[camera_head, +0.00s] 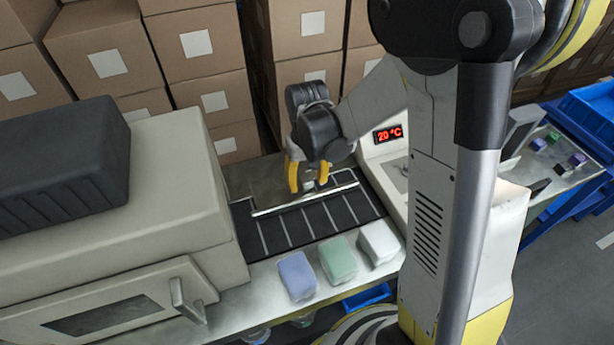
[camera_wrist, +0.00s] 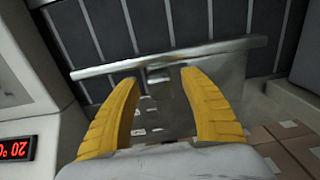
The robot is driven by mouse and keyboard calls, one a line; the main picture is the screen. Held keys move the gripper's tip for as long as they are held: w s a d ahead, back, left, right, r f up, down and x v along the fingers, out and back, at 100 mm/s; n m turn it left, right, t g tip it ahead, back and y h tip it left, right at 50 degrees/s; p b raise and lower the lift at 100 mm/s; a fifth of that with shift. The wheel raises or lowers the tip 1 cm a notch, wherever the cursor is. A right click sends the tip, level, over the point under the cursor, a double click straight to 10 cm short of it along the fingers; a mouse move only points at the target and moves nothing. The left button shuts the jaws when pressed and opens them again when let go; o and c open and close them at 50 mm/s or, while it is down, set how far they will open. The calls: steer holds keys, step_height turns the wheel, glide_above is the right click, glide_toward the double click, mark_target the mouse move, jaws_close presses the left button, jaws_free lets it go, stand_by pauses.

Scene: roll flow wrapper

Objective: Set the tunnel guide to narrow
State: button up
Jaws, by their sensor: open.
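The tunnel guide (camera_head: 285,207) is a thin pale metal rail lying across the dark slatted conveyor (camera_head: 275,235), near its far edge. In the wrist view the guide (camera_wrist: 215,48) runs slightly tilted across the upper part. A small grey block (camera_wrist: 158,74), seemingly joined to the rail, shows between my fingertips. My gripper (camera_head: 308,180) has yellow fingers, points down and is just behind the rail. In the wrist view my gripper (camera_wrist: 160,79) is open, with a finger on each side of the block. I cannot tell whether either finger touches it.
A beige machine housing (camera_head: 180,170) stands at the conveyor's left; a unit with a red "20 °C" display (camera_head: 388,134) stands at its right. Blue (camera_head: 296,275), green (camera_head: 337,259) and white (camera_head: 379,242) blocks sit on the front ledge. Stacked cardboard boxes (camera_head: 195,60) fill the back.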

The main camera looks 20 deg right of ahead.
mark_target(307, 180)
step_height(307, 180, up, 12)
stand_by(0.4)
stand_by(0.3)
steer(key=s+r+t, duration=0.2)
steer(key=s+t, duration=0.1)
steer(key=s, duration=0.3)
steer(key=s+r+t, duration=0.3)
steer(key=s+t, duration=0.1)
steer(key=s, duration=0.2)
steer(key=shift+s+r, duration=0.3)
stand_by(0.9)
